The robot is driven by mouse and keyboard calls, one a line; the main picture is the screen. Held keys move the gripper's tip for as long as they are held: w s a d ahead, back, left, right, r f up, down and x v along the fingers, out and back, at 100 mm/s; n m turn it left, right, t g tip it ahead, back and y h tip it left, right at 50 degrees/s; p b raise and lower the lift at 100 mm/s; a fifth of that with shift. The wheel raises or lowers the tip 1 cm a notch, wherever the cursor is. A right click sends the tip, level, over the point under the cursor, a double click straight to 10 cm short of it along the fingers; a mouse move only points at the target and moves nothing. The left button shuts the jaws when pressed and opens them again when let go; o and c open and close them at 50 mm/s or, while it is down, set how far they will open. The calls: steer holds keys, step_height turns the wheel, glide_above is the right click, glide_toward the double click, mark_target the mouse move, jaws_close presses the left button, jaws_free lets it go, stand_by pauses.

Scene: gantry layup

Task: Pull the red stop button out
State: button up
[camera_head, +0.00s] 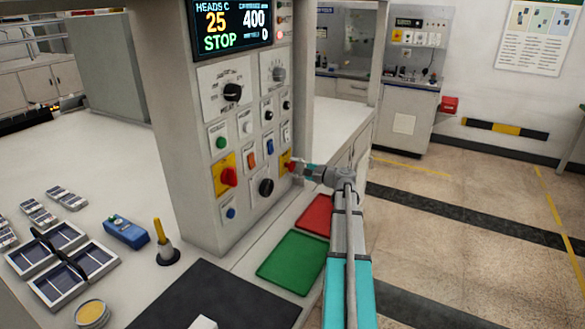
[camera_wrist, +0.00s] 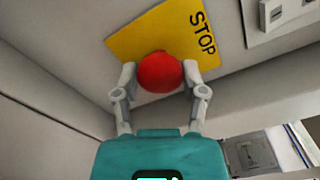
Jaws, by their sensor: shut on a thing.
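The red stop button (camera_wrist: 159,72) is a round red head on a yellow plate (camera_wrist: 203,50) marked STOP. In the wrist view my gripper (camera_wrist: 160,76) has one finger on each side of the button and is shut on it. In the head view my gripper (camera_head: 296,166) reaches from the right to the lower right of the panel (camera_head: 204,135). There the small red button (camera_head: 291,166) shows partly beside the fingers, on its yellow plate (camera_head: 285,156). How far the button stands out from the plate cannot be told.
A red knob (camera_head: 229,177) on another yellow plate sits to the left, with a black knob (camera_head: 266,187) between. A display (camera_head: 232,22) above reads STOP. Green (camera_head: 292,261) and red (camera_head: 315,214) mats lie below the panel. Open floor is at right.

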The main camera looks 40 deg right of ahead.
steer(key=o, duration=1.2)
steer(key=shift+s, duration=0.1)
steer(key=shift+v, duration=5.95)
steer(key=shift+f, duration=0.1)
